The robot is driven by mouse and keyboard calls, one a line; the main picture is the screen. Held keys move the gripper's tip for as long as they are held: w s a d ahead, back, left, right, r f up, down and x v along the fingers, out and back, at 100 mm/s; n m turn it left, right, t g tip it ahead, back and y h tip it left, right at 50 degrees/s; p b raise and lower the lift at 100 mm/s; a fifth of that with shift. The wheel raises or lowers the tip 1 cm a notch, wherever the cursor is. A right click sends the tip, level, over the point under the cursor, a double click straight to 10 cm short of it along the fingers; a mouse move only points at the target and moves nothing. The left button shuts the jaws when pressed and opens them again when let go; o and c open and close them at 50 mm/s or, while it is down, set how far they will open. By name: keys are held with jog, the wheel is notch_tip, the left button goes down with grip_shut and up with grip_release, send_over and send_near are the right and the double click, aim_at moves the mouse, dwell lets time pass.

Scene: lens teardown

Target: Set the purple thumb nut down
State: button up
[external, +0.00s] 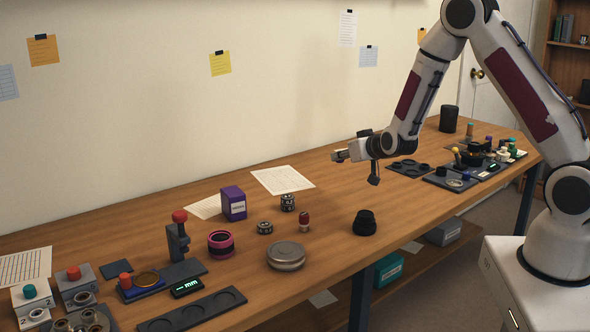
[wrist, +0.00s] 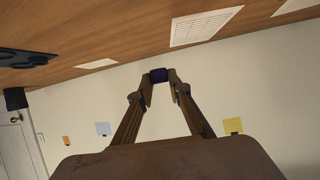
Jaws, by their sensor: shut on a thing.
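The purple thumb nut (wrist: 158,75) shows in the wrist view as a small dark purple piece between the fingertips. My gripper (wrist: 159,81) is shut on it. In the external view my gripper (external: 343,156) points left and is held above the far part of the wooden table (external: 330,200), clear of the surface. The nut is too small and dark to make out surely in the external view. Its underside and any thread are hidden.
Below and left stand a purple box (external: 233,206), a magenta ring (external: 221,244), a round tin (external: 286,257) and a black lens part (external: 365,223). A dark recessed tray (external: 409,169) lies right of the gripper. A paper sheet (external: 283,180) lies near the wall.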

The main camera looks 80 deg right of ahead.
jog(key=w, duration=0.1)
jog(key=n+t+y, duration=0.4)
jog(key=n, duration=0.1)
send_over(206, 228)
jog(key=shift+r, duration=0.15)
jog(key=shift+f, duration=3.1)
jog(key=shift+f, duration=1.9)
